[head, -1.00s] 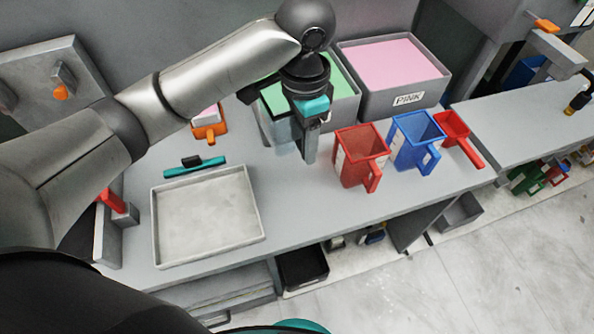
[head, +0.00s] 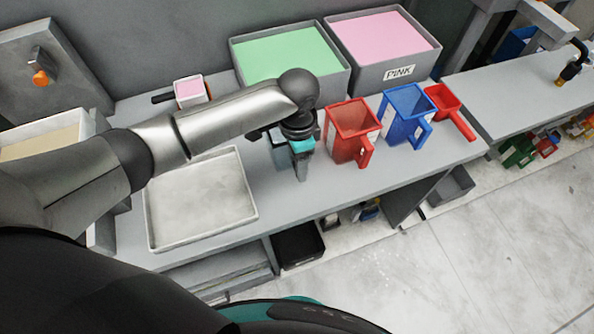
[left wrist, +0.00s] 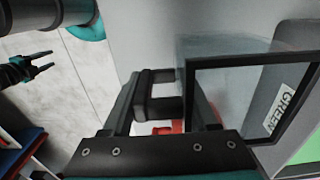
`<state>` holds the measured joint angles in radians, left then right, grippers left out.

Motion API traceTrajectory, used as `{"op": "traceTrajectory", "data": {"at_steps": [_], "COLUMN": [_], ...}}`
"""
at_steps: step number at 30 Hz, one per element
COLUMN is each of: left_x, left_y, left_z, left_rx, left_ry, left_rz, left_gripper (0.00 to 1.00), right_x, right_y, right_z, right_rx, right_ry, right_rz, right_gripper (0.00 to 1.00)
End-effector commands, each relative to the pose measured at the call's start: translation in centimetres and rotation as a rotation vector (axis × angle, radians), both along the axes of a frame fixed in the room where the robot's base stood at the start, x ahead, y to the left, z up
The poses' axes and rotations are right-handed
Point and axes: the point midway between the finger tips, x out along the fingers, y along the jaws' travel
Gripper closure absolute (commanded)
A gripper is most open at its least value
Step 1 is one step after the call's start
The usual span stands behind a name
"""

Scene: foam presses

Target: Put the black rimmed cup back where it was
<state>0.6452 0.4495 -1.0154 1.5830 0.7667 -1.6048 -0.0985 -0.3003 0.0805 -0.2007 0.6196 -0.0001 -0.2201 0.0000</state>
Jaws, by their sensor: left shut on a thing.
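My left gripper (head: 302,170) is over the front part of the counter, left of the red cup. In the left wrist view, its fingers (left wrist: 165,103) are shut on the dark handle of the clear cup with the black rim (left wrist: 188,98). The rim faces the camera, and the cup's clear wall shows beside it. In the head view the cup (head: 281,153) is a faint see-through shape left of the fingers, partly hidden by my gripper. I cannot tell whether it touches the counter. My right gripper (left wrist: 40,62) shows at the left wrist view's edge, fingers apart, empty.
The red cup (head: 345,135) and blue cup (head: 402,118) stand to the right, with a red scoop (head: 455,115) beyond. Green (head: 342,92) and pink (head: 425,62) filled bins stand behind. A grey tray (head: 152,225) lies at left. The counter's front edge is close.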

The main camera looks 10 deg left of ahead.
Motion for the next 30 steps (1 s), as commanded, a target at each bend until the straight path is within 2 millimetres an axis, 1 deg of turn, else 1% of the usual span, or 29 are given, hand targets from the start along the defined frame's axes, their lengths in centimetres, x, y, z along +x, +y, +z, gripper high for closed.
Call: {"op": "traceTrajectory", "data": {"at_steps": [2, 6, 9, 22, 23, 30], "left_x": [0.0, -0.1, -0.1, 0.0, 0.0, 0.0], "left_y": [0.0, 0.0, 0.0, 0.0, 0.0, 0.0], "left_z": [-0.8, -3.0, -4.1, -4.7, -4.7, -4.7], "left_rx": [0.001, 0.001, 0.0, 0.0, 0.0, 0.001], "left_ry": [0.001, 0.002, 0.001, -0.001, 0.0, -0.001], "left_rz": [0.0, 0.002, 0.0, 0.0, 0.0, 0.0], "left_gripper": [1.0, 1.0, 1.0, 1.0, 0.39, 0.12], "right_x": [0.0, 0.0, 0.1, 0.1, 0.1, 0.1], "right_y": [0.0, 0.0, 0.0, -0.1, -0.1, 0.0], "right_z": [-0.2, -0.6, -0.8, -0.9, -0.9, -0.8], "right_rx": [0.0, -0.001, -0.001, -0.001, -0.001, -0.001], "right_ry": [0.0, -0.001, -0.001, -0.001, -0.001, -0.001], "right_rz": [0.0, -0.001, -0.001, -0.001, -0.001, -0.001], "right_gripper": [0.5, 0.5, 0.5, 0.5, 0.5, 0.5]}}
